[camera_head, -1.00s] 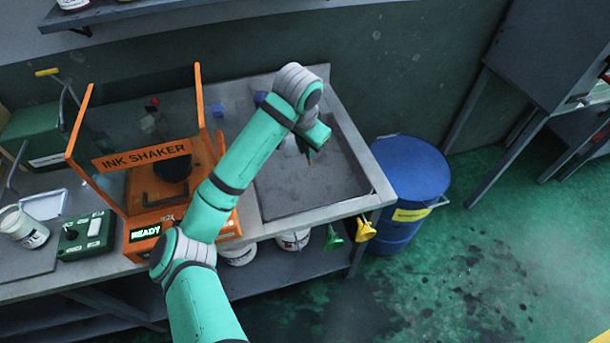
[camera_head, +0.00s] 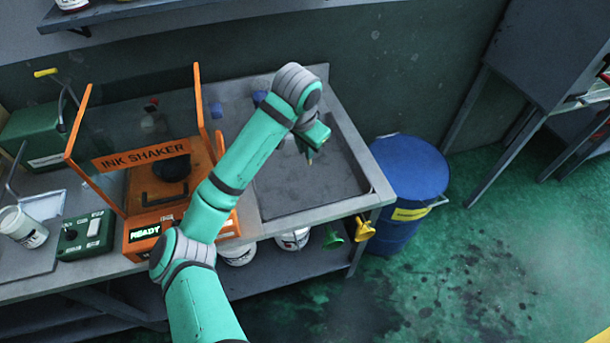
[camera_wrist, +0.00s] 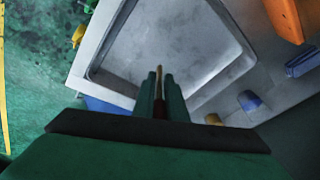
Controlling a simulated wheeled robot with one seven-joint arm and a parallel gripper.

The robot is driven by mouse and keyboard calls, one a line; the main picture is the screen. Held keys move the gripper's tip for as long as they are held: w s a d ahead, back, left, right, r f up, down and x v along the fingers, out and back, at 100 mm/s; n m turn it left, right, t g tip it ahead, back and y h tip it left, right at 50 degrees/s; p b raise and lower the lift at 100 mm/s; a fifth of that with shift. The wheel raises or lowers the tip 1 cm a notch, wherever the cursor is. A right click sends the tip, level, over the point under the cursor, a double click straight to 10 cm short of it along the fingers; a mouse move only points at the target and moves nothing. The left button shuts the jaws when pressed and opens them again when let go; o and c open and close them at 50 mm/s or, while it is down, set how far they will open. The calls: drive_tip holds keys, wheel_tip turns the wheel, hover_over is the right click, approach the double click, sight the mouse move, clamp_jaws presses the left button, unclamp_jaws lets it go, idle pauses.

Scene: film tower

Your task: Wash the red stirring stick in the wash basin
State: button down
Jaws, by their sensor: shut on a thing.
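My gripper (camera_head: 309,158) is over the wash basin (camera_head: 268,214), a grey sink set in the right end of the bench. In the wrist view the two green fingers (camera_wrist: 160,92) are shut on a thin stick (camera_wrist: 159,76). The stick is tan at its far end and dark red near the fingers, and it points toward the basin floor (camera_wrist: 172,45). In the head view only a small tip shows below the fingers. I cannot tell whether the stick touches the basin.
An orange ink shaker (camera_head: 141,155) with a READY display stands left of the basin. A blue drum (camera_head: 409,168) stands right of the bench. Green and yellow funnels (camera_head: 364,229) hang at the bench's front edge. Blue and yellow knobs (camera_wrist: 249,100) are on the basin's rim.

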drive_tip(key=shift+r, duration=0.15)
drive_tip(key=shift+w+r, duration=0.15)
drive_tip(key=shift+r, duration=1.7)
